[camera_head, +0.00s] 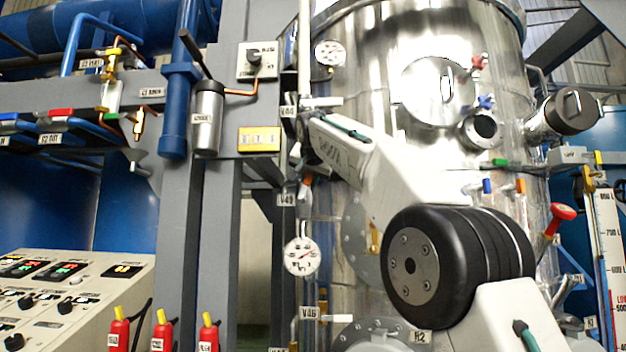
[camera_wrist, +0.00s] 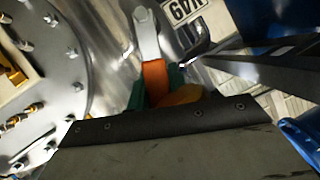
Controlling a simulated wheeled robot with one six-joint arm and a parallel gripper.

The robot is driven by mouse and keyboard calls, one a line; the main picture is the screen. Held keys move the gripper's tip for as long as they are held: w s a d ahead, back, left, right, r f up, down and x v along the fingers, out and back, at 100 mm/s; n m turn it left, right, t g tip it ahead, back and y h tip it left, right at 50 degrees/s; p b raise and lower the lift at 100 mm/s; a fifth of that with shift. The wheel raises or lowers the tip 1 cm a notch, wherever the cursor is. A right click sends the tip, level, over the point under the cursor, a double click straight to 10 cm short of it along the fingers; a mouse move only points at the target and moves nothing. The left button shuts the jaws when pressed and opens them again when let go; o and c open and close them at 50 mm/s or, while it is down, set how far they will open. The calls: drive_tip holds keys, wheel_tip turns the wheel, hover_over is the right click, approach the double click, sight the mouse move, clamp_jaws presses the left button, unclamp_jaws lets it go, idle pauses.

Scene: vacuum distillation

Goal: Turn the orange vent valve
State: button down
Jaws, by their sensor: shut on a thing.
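The orange vent valve (camera_wrist: 156,78) shows in the wrist view as an orange handle part on a silvery lever, beside a label reading V49 (camera_wrist: 187,10) upside down. My gripper (camera_wrist: 183,86) is shut on the valve. Green and amber parts show beside the orange. In the head view a small orange-red part of the valve (camera_head: 306,181) shows above the V49 label (camera_head: 287,200); my arm hides most of the gripper.
A large steel vessel (camera_head: 340,105) stands directly behind the arm. A round gauge (camera_head: 302,256) hangs below the valve. A grey frame post (camera_head: 222,230) stands to the left. A round bolted flange (camera_wrist: 60,70) is close on the left in the wrist view.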

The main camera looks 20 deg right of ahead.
drive_tip(key=c, duration=1.3)
unclamp_jaws()
drive_tip(key=shift+v, duration=3.9)
